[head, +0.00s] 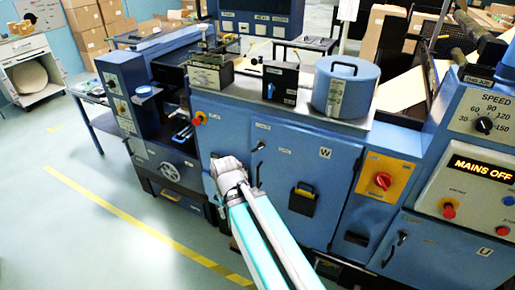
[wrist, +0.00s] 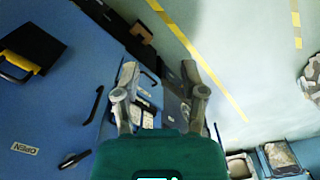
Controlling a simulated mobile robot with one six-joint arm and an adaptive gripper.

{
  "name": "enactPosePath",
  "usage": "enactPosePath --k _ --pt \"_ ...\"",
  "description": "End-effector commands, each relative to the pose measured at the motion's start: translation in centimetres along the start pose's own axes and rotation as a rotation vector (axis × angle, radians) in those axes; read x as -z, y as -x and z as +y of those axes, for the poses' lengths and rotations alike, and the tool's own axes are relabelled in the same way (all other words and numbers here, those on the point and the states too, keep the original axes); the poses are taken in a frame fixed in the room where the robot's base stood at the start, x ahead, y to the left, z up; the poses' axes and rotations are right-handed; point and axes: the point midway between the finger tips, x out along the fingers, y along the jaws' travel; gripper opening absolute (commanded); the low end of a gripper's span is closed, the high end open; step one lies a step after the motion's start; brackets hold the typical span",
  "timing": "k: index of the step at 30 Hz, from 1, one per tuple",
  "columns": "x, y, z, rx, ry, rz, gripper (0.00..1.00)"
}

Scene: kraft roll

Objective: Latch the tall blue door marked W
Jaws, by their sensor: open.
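The tall blue door marked W (head: 318,185) is in the middle of the head view and looks about flush with its cabinet. On its left side are a small black latch lever (head: 258,147) and an upright black bar handle (head: 258,174). The wrist view shows the door (wrist: 45,105) at left, with the slanted lever (wrist: 73,160), an OPEN label (wrist: 25,149) and the bar handle (wrist: 95,105). My gripper (wrist: 160,72) is open and empty, beside the handle and apart from it. In the head view my arm hides its fingertips.
A black-and-yellow recessed pull (head: 303,197) sits low on the door. Right of it are a red rotary switch (head: 383,181) and a panel reading MAINS OFF (head: 482,167). The floor at front left is clear, with yellow tape (head: 130,217).

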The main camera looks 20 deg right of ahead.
Motion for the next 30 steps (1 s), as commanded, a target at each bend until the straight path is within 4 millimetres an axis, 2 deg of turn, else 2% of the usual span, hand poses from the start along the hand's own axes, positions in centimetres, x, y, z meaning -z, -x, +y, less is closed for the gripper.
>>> enactPosePath --k 8,14,17,24,30 --pt "0.1 -0.1 0.1 -0.005 0.003 0.002 0.54" --pt "0.9 -1.3 0.8 -0.075 0.044 0.028 0.54" --pt "1.9 -2.3 1.9 -0.151 0.086 0.054 0.54" --pt "5.3 -4.5 6.5 -0.449 0.257 0.126 0.54" --pt "8.6 -4.9 9.9 -0.748 0.448 0.156 0.54"
